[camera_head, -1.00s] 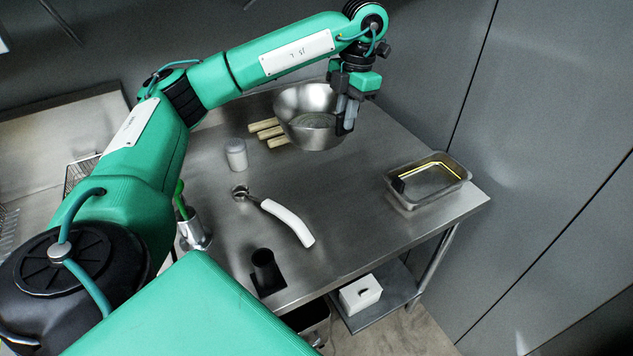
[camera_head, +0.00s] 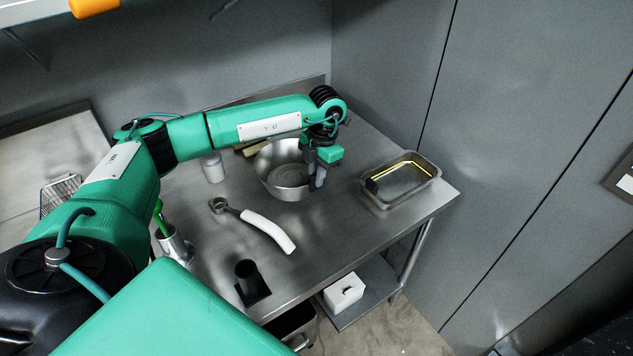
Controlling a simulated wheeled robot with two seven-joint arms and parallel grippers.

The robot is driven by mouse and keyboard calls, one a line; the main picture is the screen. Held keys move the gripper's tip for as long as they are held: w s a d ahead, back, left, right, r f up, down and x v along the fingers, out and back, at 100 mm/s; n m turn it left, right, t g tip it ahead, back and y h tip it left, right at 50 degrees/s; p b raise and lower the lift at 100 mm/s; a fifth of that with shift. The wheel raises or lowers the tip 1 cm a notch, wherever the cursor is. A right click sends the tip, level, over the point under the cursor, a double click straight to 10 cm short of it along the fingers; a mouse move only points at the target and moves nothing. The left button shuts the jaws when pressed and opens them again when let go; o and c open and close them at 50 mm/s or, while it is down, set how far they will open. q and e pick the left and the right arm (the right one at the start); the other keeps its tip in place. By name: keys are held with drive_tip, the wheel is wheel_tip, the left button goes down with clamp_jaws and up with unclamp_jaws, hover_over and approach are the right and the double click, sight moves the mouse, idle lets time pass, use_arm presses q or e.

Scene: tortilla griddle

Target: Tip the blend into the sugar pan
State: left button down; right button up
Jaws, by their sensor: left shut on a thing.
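A round steel bowl (camera_head: 268,168) is over the left-back part of the steel table. A greyish round patch, perhaps the blend, shows at its bottom. My left gripper (camera_head: 314,183) points down at the bowl's right side and is shut on its rim. I cannot tell whether the bowl touches the table. The rectangular steel pan (camera_head: 436,180), likely the sugar pan, stands to the right of the bowl, apart from it. It has a yellow line inside and a small black piece at its left end. What it holds is unclear. My right gripper is not in view.
Pale sticks (camera_head: 248,151) lie behind the bowl. A wall rises behind the table.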

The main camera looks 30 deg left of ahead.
sight(316, 189)
use_arm(q)
drive_tip(key=shift+f+p, duration=0.75)
drive_tip(key=shift+f, duration=1.55)
drive_tip(key=c, duration=1.8)
unclamp_jaws()
drive_tip(key=shift+f, duration=0.1)
drive_tip(key=o, duration=0.4)
drive_tip(key=shift+c, duration=0.2)
